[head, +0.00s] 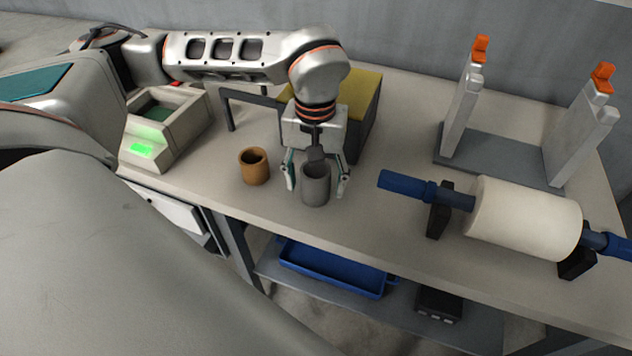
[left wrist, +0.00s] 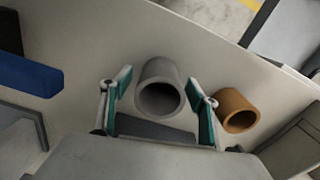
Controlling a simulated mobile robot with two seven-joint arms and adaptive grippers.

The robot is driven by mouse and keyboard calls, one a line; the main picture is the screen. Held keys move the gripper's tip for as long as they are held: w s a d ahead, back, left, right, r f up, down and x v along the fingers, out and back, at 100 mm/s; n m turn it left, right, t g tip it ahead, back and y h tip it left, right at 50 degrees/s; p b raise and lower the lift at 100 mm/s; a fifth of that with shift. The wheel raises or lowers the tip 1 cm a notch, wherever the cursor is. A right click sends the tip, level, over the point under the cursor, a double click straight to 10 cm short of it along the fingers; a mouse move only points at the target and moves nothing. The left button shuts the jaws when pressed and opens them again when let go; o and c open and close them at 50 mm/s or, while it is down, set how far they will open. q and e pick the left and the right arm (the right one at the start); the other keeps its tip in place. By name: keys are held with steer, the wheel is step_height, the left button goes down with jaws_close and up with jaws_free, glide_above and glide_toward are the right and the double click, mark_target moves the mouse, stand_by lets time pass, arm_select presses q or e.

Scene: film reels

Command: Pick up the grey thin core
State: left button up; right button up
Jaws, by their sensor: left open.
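The grey core (head: 315,186) is a short hollow tube standing upright on the table. My left gripper (head: 317,188) is above it, pointing down, with one open finger on each side of the core. In the left wrist view the core (left wrist: 160,88) shows between the two teal-padded fingers (left wrist: 158,105), with gaps on both sides. The gripper does not hold it. A brown core (head: 254,166) stands just to the left of the grey one; it also shows in the left wrist view (left wrist: 237,112), close outside the right finger. My right gripper is not in view.
A white roll (head: 524,216) on a blue shaft rests on black supports at the right. Behind it is a grey stand (head: 500,157) with orange-tipped uprights. A yellow-topped block (head: 362,95) stands behind my gripper. A device with a green light (head: 165,127) is at the left.

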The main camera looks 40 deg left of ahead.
arm_select(q)
steer(key=shift+f, duration=0.1)
steer(key=c, duration=1.2)
